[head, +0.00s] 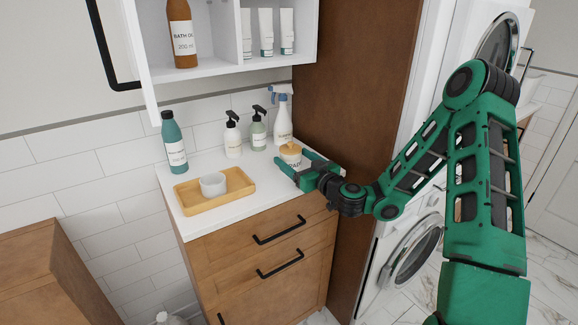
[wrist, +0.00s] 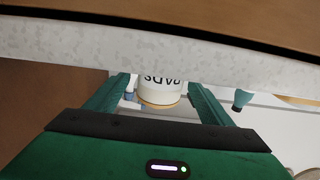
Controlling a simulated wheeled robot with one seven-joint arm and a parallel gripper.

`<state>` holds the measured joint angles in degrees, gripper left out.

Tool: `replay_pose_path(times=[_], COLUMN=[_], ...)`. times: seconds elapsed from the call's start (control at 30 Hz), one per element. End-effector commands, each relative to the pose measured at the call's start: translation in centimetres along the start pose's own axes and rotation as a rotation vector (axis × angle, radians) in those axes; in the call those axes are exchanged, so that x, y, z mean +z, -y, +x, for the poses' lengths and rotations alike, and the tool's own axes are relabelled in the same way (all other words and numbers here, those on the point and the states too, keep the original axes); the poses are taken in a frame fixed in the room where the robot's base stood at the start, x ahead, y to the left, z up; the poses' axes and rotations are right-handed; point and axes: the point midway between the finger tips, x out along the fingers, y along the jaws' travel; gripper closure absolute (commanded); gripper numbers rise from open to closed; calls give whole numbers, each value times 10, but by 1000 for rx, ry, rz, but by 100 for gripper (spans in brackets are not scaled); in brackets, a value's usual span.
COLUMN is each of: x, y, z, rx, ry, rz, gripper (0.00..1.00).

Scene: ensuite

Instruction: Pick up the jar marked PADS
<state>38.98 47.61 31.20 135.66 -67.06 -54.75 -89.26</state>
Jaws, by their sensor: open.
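The jar marked PADS (head: 291,149) is white with a wooden lid. It stands upright on the white counter near the right end, partly hidden by my gripper. My gripper (head: 291,157) is open at the jar, with a green finger on either side of it. In the wrist view the jar (wrist: 160,85) appears upside down between the two fingers of my gripper (wrist: 158,87), with its label partly showing. I cannot tell whether either finger touches it.
Behind the jar stand a spray bottle (head: 282,124) and pump bottles (head: 257,134) (head: 233,140). A tall brown panel (head: 360,90) borders the counter's right side. An open wall cabinet (head: 218,66) hangs above.

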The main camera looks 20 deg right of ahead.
Motion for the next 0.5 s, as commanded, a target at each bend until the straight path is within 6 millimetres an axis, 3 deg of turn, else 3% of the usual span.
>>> replay_pose_path(times=[0.2, 0.5], x=[0, 0], y=[1, 0], z=[23, 26], rx=[-1, 0], ry=[-1, 0], rz=[-1, 0], gripper=[25, 28])
